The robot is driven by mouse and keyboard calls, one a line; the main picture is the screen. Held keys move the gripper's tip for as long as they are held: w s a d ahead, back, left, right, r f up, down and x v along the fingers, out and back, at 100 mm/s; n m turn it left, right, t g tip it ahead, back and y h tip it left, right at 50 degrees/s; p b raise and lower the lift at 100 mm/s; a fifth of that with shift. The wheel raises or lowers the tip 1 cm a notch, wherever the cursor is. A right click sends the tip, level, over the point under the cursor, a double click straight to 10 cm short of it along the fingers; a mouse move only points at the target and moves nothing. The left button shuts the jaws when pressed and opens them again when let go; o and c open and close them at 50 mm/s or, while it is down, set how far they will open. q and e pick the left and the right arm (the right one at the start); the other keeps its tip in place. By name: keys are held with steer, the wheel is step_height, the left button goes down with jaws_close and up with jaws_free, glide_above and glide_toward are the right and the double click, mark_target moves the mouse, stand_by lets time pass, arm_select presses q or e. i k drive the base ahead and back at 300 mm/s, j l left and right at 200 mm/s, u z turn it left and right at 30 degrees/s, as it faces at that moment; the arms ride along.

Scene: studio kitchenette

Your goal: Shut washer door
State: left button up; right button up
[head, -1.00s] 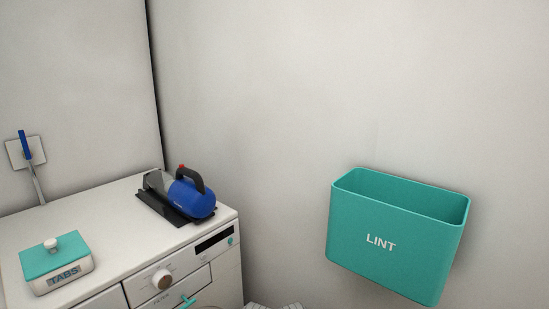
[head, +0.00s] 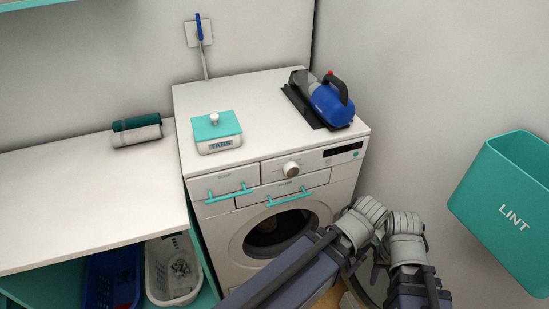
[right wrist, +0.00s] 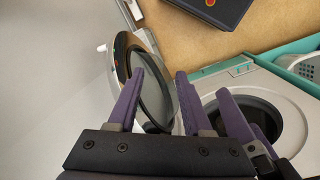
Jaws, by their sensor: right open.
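The white washer (head: 240,222) stands in the middle of the head view, its dark round opening (head: 268,238) uncovered. The washer door (right wrist: 152,85) stands open, swung out from the front near the right wall. It shows as a ring with dark glass in the right wrist view, where the opening (right wrist: 268,122) is to its right. My right gripper (right wrist: 160,74) is open and empty, its purple fingers in front of the door in that view; I cannot tell whether they touch it. In the head view my arm hides much of the door.
A teal LINT bin (head: 508,200) hangs on the right wall beside my arm. On the washer top are a teal-lidded TABS box (head: 218,135) and a blue hand vacuum (head: 332,105). A white counter (head: 70,190) is left, with baskets (head: 172,270) below.

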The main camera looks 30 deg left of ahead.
mark_target(355, 287)
steer(key=j+z, duration=0.25)
steer(key=j, duration=0.2)
steer(key=j+z, duration=0.3)
steer(key=j, duration=0.15)
steer(key=k+j+z, duration=0.25)
steer(key=j, duration=0.2)
steer(key=i, duration=0.1)
